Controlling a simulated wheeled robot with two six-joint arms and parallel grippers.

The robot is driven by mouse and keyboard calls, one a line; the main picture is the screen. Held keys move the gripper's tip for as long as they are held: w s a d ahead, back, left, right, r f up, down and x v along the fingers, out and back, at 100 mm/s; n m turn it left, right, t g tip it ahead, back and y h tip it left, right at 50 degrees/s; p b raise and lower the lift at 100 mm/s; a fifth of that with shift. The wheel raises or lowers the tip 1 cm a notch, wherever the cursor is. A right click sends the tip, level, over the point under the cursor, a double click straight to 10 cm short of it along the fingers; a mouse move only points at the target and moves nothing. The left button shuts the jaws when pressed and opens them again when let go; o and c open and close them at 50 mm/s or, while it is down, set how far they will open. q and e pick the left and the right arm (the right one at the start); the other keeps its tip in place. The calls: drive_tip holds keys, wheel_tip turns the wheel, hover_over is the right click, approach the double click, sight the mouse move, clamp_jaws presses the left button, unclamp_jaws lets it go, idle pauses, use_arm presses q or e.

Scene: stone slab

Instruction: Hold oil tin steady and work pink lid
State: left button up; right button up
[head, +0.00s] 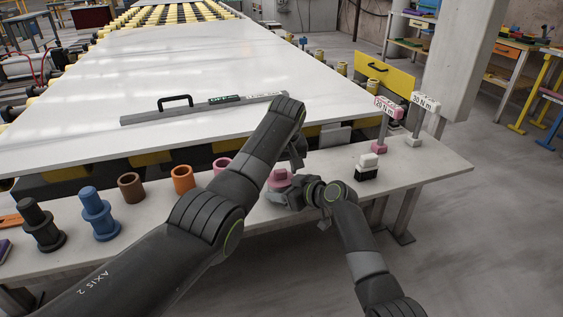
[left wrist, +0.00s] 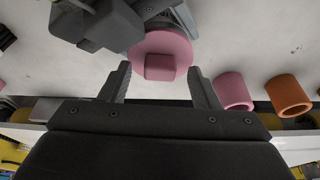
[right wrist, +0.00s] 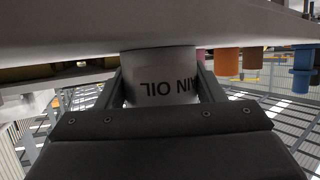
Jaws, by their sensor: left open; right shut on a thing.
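The pink lid (head: 280,178) sits near the front middle of the bench. In the left wrist view the lid (left wrist: 160,43) is a round pink disc with a square knob (left wrist: 160,67). My left gripper (head: 297,158) is above the lid, its open fingers (left wrist: 159,72) on either side of the knob, with gaps showing. My right gripper (head: 283,197) is low at the lid's front side. In the right wrist view its fingers (right wrist: 160,78) are shut on the white oil tin (right wrist: 158,88), whose lettering appears upside down. The tin's body is mostly hidden in the head view.
A pink ring (head: 221,164), orange ring (head: 182,180), brown ring (head: 131,188) and blue spool (head: 98,216) stand left along the bench. The slab (head: 200,70) lies behind, with a handled bar (head: 200,107).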

sight(281, 172)
use_arm(q)
drive_tip(key=shift+c, duration=0.2)
drive_tip(key=c, duration=1.1)
drive_tip(key=shift+c, duration=0.3)
drive_tip(key=shift+r, duration=0.1)
drive_tip(key=shift+r, duration=3.95)
use_arm(e)
drive_tip(key=o, duration=1.5)
drive_tip(key=shift+c, duration=0.2)
